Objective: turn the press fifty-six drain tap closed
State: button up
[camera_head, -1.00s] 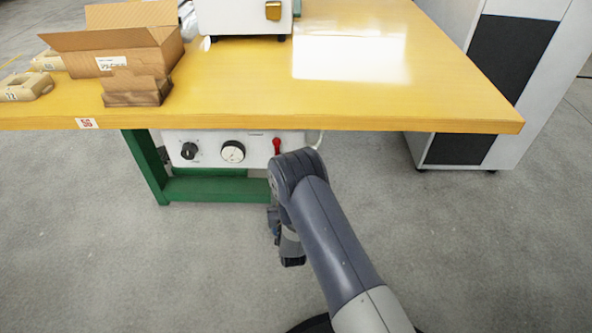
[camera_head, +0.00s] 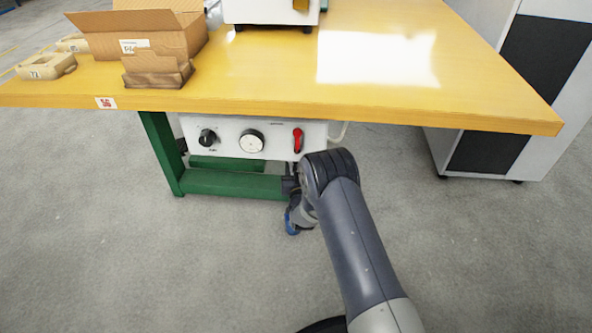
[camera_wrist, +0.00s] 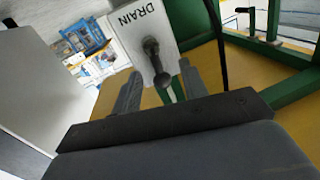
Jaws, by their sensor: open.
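The drain tap (camera_wrist: 155,62) shows in the wrist view as a dark lever with a rounded end. It is on a white box face (camera_wrist: 138,18) printed "DRAIN", which appears upside down. My gripper (camera_wrist: 160,70) is open, with one finger on each side of the tap's lower end. I cannot tell whether either finger touches it. In the head view the tap is not visible; my arm ends below the white control panel (camera_head: 225,135) under the yellow bench (camera_head: 240,96), which carries a "56" label (camera_head: 105,102).
The panel has a black knob (camera_head: 207,136), a round gauge (camera_head: 251,141) and a red lever (camera_head: 297,140). Green bench legs and a crossbar (camera_head: 235,184) stand near my gripper. A white and black cabinet (camera_head: 500,95) is at right. The floor in front is clear.

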jog(key=shift+c, duration=0.3)
grip_shut()
jog(key=shift+a+n, duration=0.15)
jog(key=shift+n, duration=0.45)
jog(key=shift+o, duration=0.3)
grip_release()
jog(key=s+d+p, duration=0.1)
jog(key=s+p, duration=0.3)
jog(key=s, duration=0.6)
jog(key=shift+s+d, duration=0.35)
jog(key=shift+r, duration=0.1)
